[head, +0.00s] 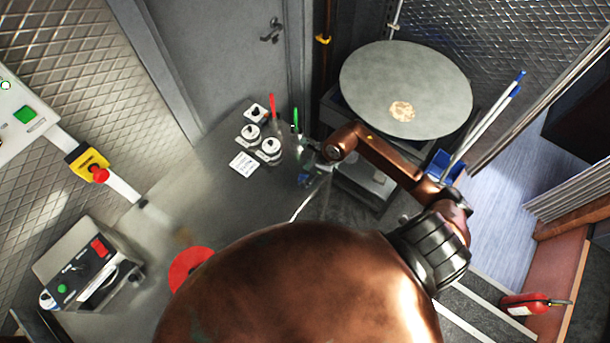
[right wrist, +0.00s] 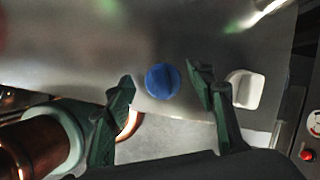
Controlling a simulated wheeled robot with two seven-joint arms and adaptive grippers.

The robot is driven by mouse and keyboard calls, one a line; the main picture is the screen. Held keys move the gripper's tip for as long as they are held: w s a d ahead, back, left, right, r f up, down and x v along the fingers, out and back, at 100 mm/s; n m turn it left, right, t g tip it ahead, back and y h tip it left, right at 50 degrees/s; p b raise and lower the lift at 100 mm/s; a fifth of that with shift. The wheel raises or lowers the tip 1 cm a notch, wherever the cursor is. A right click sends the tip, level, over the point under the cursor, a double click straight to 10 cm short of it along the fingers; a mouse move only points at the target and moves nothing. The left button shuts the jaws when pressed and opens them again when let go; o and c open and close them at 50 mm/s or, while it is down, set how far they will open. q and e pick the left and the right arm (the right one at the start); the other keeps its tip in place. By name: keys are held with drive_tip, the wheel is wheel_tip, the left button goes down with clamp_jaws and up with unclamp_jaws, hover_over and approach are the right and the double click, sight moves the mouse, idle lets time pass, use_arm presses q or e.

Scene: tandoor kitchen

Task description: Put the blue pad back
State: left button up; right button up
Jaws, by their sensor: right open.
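The blue pad (right wrist: 162,81) shows in the right wrist view as a round blue disc with a darker band across it, over the grey metal counter. My right gripper (right wrist: 160,88) is open, with one green finger on each side of the pad in that view. I see gaps between the pad and both fingers; the depth between them is unclear. In the head view my right gripper (head: 308,168) is small and dark at the counter's right edge, and the pad cannot be made out clearly there. My left gripper is in neither view.
White holders with round tops (head: 252,134) and red and green upright handles stand near the gripper. A red disc (head: 190,266) lies on the counter (head: 215,205). A control box (head: 88,262) is at left. A round grey table (head: 405,75) stands at the back.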

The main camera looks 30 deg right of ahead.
drive_tip(key=b+v, duration=0.2)
drive_tip(key=v, duration=0.9)
drive_tip(key=shift+r, duration=0.15)
drive_tip(key=shift+s, duration=0.1)
